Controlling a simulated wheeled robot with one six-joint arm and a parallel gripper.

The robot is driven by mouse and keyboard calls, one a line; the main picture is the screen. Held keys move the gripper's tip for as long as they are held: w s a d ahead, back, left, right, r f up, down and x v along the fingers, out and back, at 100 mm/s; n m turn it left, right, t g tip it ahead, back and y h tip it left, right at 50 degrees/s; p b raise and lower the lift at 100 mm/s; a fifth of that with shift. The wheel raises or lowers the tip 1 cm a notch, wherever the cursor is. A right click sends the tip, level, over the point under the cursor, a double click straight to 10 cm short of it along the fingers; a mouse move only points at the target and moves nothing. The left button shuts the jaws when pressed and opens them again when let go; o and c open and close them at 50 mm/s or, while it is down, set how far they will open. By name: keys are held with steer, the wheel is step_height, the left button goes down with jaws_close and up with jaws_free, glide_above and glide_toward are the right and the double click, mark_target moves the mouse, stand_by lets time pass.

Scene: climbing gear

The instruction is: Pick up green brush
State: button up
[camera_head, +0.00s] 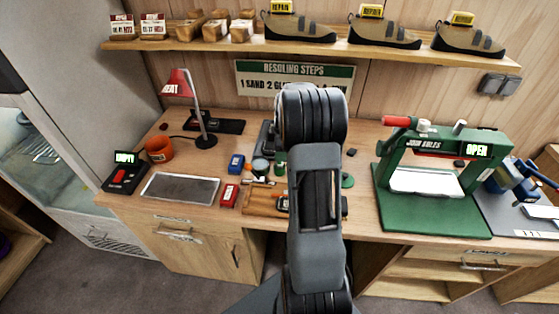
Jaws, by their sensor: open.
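My arm rises through the middle of the view, over the workbench (375,147). My gripper's fingers cannot be made out and seem hidden behind the arm. No green brush can be picked out for certain. A small green item (281,169) stands just left of my arm among small tools, too small to tell what it is. A green round piece (347,181) shows just right of the arm. The bench directly behind the arm is hidden.
A green sole press (440,218) stands right; a red lamp (203,125), orange mug (159,150) and grey tray (181,188) stand left. Red (229,195) and blue (236,163) containers sit near the arm. A shelf (405,51) with shoes spans the wall above.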

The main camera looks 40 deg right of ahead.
steer(key=shift+w+a+f, duration=0.1)
steer(key=shift+f, duration=0.9)
steer(key=shift+c, duration=0.4)
jaws_close()
